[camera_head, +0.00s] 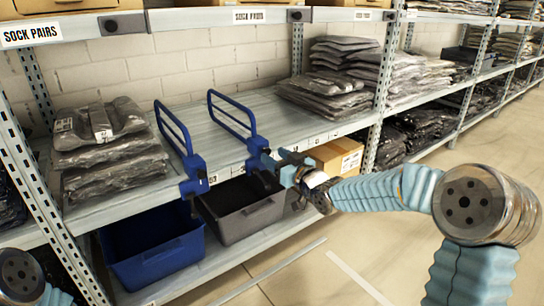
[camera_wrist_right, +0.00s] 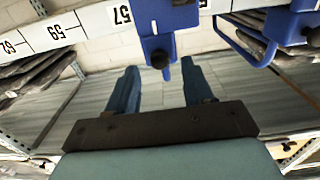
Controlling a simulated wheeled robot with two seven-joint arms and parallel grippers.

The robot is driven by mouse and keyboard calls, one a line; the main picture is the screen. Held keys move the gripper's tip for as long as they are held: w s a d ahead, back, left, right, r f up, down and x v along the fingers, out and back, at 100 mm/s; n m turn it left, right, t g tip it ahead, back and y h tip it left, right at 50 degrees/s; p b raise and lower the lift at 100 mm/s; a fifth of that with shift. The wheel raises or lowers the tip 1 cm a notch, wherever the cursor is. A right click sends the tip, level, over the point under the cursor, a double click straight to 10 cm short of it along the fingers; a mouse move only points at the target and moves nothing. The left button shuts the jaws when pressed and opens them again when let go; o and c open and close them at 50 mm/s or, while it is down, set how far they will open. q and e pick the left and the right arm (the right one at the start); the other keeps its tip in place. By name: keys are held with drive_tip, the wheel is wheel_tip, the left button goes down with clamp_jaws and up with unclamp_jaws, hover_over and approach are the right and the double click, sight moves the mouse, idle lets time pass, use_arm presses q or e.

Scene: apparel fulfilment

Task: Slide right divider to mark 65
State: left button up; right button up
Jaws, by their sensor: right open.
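The right divider (camera_head: 232,113) is a blue hoop on a clamp at the front edge of the middle shelf. My right gripper (camera_head: 284,166) is at its clamp, just on its right side. In the right wrist view the clamp (camera_wrist_right: 165,22) and its dark knob are ahead of my right gripper (camera_wrist_right: 160,88), whose fingers are apart. I cannot tell whether they touch it. A rail mark 57 (camera_wrist_right: 122,14) shows beside the clamp; mark 65 is not readable. The left divider (camera_head: 175,130) stands further left. My left arm shows at the lower left corner; its gripper is out of view.
Bagged dark garments (camera_head: 105,135) are stacked left of the dividers, and more stacks (camera_head: 325,90) lie to the right. A blue bin (camera_head: 155,255), a grey bin (camera_head: 245,218) and a cardboard box (camera_head: 338,155) sit below. The shelf between the right divider and right stacks is partly bare.

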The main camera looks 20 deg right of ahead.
drive_tip(key=shift+x, duration=1.1)
clamp_jaws()
